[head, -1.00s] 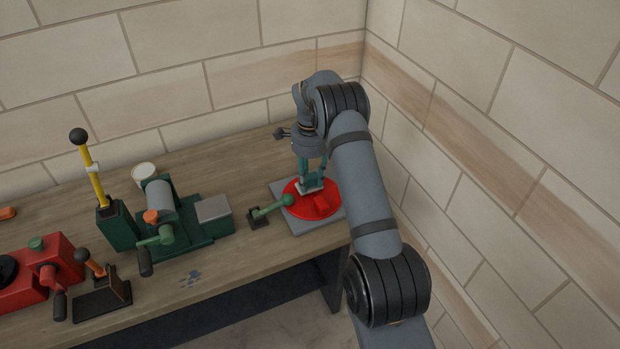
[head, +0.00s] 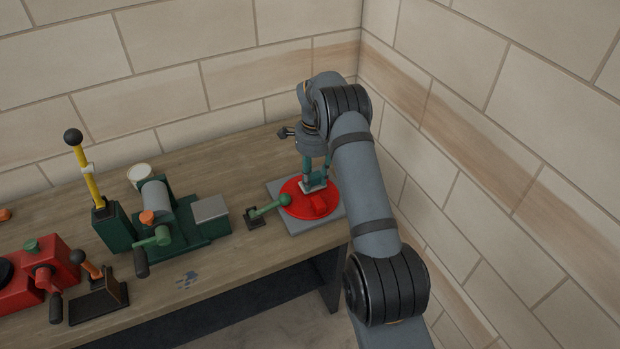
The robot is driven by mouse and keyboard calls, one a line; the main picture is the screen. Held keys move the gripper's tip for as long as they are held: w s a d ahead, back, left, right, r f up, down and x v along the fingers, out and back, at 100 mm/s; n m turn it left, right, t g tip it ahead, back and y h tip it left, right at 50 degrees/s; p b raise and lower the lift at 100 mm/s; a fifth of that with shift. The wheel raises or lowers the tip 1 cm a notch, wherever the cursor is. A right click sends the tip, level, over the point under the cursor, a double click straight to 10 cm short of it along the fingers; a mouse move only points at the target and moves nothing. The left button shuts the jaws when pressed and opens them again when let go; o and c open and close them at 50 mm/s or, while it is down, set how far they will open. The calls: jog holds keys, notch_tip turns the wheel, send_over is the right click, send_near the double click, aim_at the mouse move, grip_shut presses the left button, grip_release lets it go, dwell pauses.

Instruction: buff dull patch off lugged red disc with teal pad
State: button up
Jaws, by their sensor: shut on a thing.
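The red disc (head: 299,209) with a raised red lug lies on a grey square plate (head: 297,226) at the right end of the bench. My gripper (head: 314,184) points down over the back part of the disc. It is shut on a pad (head: 312,187), of which a pale lower part shows at the disc's surface; whether it touches cannot be told for sure. The dull patch cannot be made out; the arm and pad hide part of the disc.
A green-knobbed lever (head: 269,208) stands just left of the disc. Further left are a green crank machine (head: 185,229), a yellow lever (head: 90,178), a white cup (head: 140,174) and a red machine (head: 38,281). Walls stand close behind and to the right. The bench front has bare room.

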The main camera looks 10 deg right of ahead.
jog(key=shift+w+d+f, duration=0.1)
jog(key=shift+w+d, duration=0.1)
jog(key=shift+d, duration=0.6)
jog(key=shift+a, duration=0.1)
jog(key=shift+s+a+f+b, duration=0.1)
jog(key=shift+s+a+b, duration=0.1)
jog(key=shift+a+b, duration=0.45)
jog(key=shift+s+a+b, duration=0.15)
jog(key=shift+a+b, duration=0.25)
jog(key=shift+a, duration=0.4)
jog(key=shift+s+a, duration=0.1)
jog(key=shift+a, duration=0.3)
jog(key=shift+d, duration=0.15)
jog(key=shift+w+d+p, duration=0.15)
jog(key=shift+w+d, duration=0.05)
jog(key=shift+d, duration=0.7)
jog(key=shift+w+d+p, duration=0.15)
jog(key=shift+w+d, duration=0.05)
jog(key=shift+d, duration=0.7)
